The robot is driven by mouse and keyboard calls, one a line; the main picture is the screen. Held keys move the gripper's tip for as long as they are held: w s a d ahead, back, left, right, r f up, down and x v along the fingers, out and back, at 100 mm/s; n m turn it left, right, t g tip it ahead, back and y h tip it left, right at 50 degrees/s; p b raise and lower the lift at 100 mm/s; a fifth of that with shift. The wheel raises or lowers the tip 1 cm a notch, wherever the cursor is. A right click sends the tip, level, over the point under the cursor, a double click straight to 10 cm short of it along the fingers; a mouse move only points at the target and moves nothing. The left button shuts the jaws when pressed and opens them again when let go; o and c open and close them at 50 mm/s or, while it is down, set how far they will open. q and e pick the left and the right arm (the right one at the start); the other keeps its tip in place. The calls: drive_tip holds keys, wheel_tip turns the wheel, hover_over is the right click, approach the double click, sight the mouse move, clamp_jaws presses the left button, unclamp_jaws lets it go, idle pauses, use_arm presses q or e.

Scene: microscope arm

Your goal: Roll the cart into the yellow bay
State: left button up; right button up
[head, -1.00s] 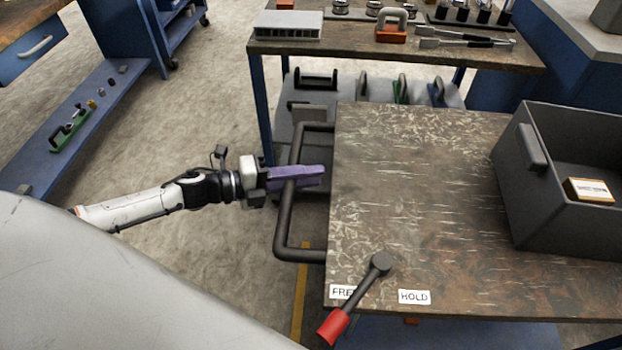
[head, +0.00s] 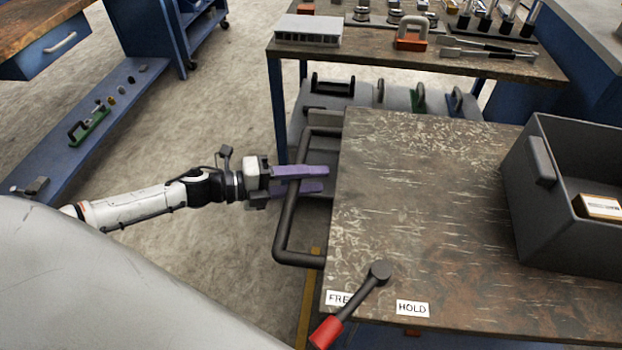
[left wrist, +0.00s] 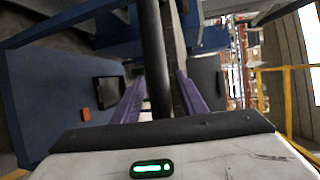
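The cart has a worn brown top (head: 430,200) and a dark tubular handle (head: 287,225) on its left side. My left gripper (head: 312,179) is at the handle, its purple fingers spread above and below each other in the head view. The handle bar passes between them; in the left wrist view the bar (left wrist: 155,60) runs between the fingers with gaps showing. A lever with a red grip (head: 326,332) sits at the cart's near left corner, its grip on the FREE label's side. A yellow floor line (head: 306,300) shows beside the cart; the bay itself is mostly hidden. My right gripper is out of view.
A grey bin (head: 545,205) holding a small box (head: 598,207) stands on the cart's right. A workbench (head: 400,60) with tools stands close behind the cart. A blue low shelf (head: 75,140) is at left. Open floor (head: 200,110) lies between the shelf and the cart.

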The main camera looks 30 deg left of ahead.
use_arm(q)
drive_tip(key=v, duration=1)
drive_tip(key=shift+s+a+r, duration=0.1)
drive_tip(key=shift+r, duration=0.05)
idle(0.3)
